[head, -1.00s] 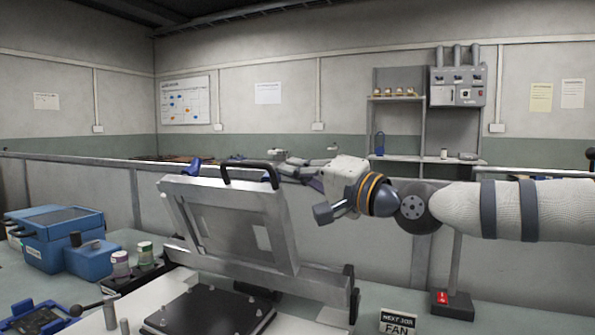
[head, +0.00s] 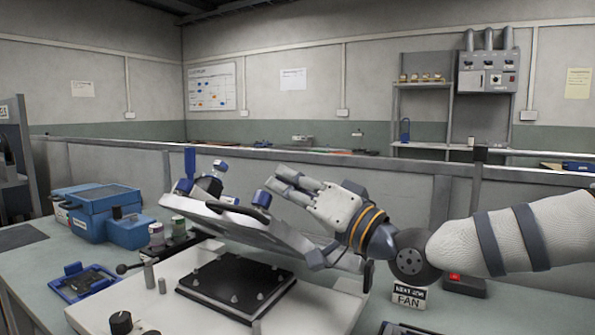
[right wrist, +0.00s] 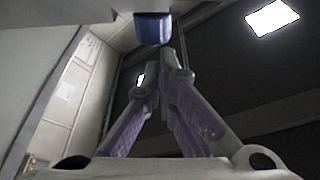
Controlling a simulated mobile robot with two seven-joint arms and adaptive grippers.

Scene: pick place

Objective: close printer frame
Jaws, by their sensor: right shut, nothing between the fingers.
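The printer frame (head: 232,224) is a light grey hinged frame, tilted partway down over the printer base (head: 205,318) in the head view. Its black handle (head: 236,210) is on the upper edge, with blue-topped clamps (head: 262,199) beside it. A black plate with small pegs (head: 235,284) lies on the base under the frame. My right gripper (head: 283,180) is shut and empty, just above and right of the frame's raised edge. Whether it touches the frame is unclear. In the right wrist view its fingers (right wrist: 165,70) meet near a blue clamp part (right wrist: 153,28). My left gripper is not in view.
A blue toolbox (head: 95,210) and small jars (head: 157,234) stand left of the printer. A blue tray (head: 82,282) lies at the front left. A grey partition (head: 120,185) runs behind the bench.

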